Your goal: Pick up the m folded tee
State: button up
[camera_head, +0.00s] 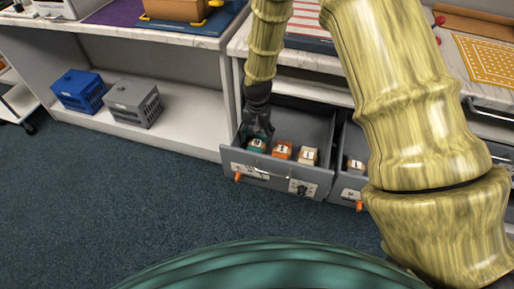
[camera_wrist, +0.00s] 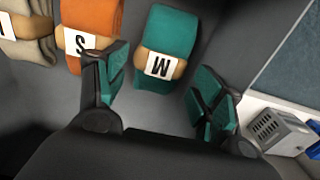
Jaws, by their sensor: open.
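The m folded tee is a teal rolled bundle with a tan band and a white label reading M. In the wrist view the m folded tee (camera_wrist: 170,40) lies in the grey drawer, just beyond the gap between my fingers. My gripper (camera_wrist: 160,95) is open, with one finger on each side of that gap and nothing between them. In the head view my gripper (camera_head: 257,132) reaches down into the open drawer (camera_head: 262,179), over the teal tee (camera_head: 256,145), partly hiding it.
An orange tee labelled S (camera_wrist: 88,30) lies beside the teal one, with a beige tee (camera_wrist: 30,38) past it. A second open drawer (camera_head: 348,180) is to the right. Blue (camera_head: 80,90) and grey (camera_head: 133,101) crates stand on the low shelf at left. The carpet in front is clear.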

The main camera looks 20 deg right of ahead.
aim_at(257, 143)
jog(key=shift+s+f+b, duration=0.1)
jog(key=shift+f+b, duration=0.25)
jog(key=shift+f, duration=2.05)
jog(key=c, duration=0.8)
jog(key=shift+c, duration=0.4)
